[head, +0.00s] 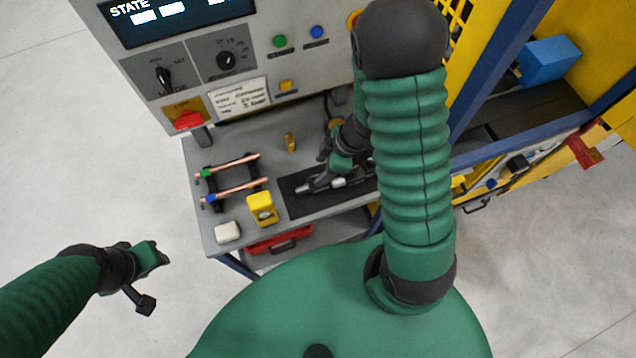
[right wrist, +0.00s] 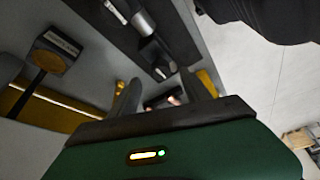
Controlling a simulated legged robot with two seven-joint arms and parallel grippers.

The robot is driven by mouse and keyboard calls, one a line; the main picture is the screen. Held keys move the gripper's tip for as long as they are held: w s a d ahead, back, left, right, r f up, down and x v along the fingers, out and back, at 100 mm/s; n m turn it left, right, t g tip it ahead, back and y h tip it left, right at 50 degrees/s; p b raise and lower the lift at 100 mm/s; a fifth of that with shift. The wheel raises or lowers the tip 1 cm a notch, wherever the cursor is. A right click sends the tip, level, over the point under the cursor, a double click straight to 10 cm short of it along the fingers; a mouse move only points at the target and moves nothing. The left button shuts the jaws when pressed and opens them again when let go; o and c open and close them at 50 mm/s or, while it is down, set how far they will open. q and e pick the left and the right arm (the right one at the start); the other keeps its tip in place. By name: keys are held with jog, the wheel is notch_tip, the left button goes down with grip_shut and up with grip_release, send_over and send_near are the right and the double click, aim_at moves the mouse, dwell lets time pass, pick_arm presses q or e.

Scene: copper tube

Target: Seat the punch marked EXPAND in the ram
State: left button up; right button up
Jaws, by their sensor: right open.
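Small silver tool pieces lie on a dark mat (head: 300,202) on the grey bench; a silver piece (head: 338,183) shows just below my right gripper (head: 324,168). I cannot read EXPAND on any of them. The right wrist view shows silver cylindrical pieces (right wrist: 143,22) on the dark mat, beyond the open fingers of my right gripper (right wrist: 165,95). Nothing is clearly held between the fingers. My left gripper (head: 152,256) hangs over the floor at the left, away from the bench; its jaws are too small to judge. I cannot make out the ram; my right arm hides part of the machine.
Two copper tubes (head: 235,190) lie on a dark rack at the bench's left. A yellow block (head: 262,208), a white block (head: 228,232) and a small brass piece (head: 291,142) stand near. The control panel (head: 222,60) rises behind. A blue post (head: 497,70) stands right.

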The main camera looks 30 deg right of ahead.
aim_at(317, 175)
jog(key=x, duration=0.1)
jog(key=b+x, duration=0.1)
jog(key=x, duration=0.3)
jog(key=shift+s+f+b, duration=0.1)
jog(key=shift+s+b, duration=0.25)
jog(key=shift+b, duration=0.05)
jog(key=shift+w+f, duration=0.1)
jog(key=shift+f, duration=0.05)
jog(key=shift+w+d, duration=0.1)
jog(key=shift+d, duration=0.2)
jog(key=shift+c, duration=1.1)
jog(key=c, duration=0.5)
pick_arm(q)
jog(key=shift+s+a+f, duration=0.15)
jog(key=shift+a+f, duration=0.05)
jog(key=shift+f, duration=0.3)
jog(key=shift+s+a+f, duration=0.1)
jog(key=shift+a+f, duration=0.1)
jog(key=shift+f, duration=0.25)
pick_arm(e)
grip_shut()
pick_arm(q)
jog(key=shift+d, duration=0.1)
